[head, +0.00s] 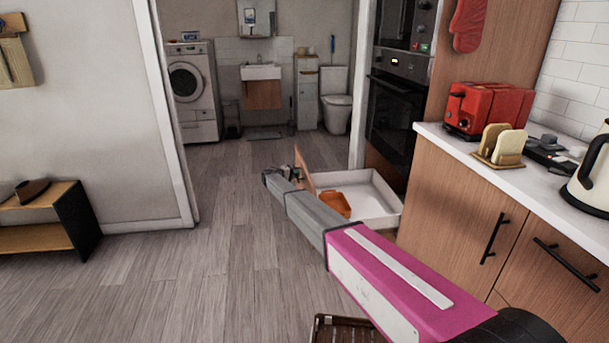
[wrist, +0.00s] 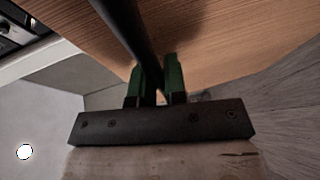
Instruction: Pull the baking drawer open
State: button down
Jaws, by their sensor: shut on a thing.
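The baking drawer (head: 372,199) is a white drawer low under the oven, pulled well out from the cabinet. An orange dish (head: 334,204) lies inside it. Its wooden front (head: 304,169) faces left, and it also shows in the wrist view (wrist: 225,45). My gripper (head: 291,173) is at the outer side of this front. In the wrist view, its green fingers (wrist: 155,78) are shut on the dark bar handle (wrist: 122,25). My arm hides part of the drawer's near side in the head view.
The oven (head: 391,110) stands above the drawer. A counter (head: 510,165) with a red toaster (head: 490,110) and a kettle (head: 592,180) is at the right. A low shelf (head: 45,210) stands at the left. The floor (head: 215,250) left of the drawer is clear.

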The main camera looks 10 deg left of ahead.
jog(key=shift+s+a, duration=0.2)
jog(key=shift+a, duration=0.4)
jog(key=c, duration=1.2)
grip_release()
jog(key=shift+a, duration=0.1)
jog(key=v, duration=1)
jog(key=shift+s+a, duration=0.2)
jog(key=shift+s, duration=0.1)
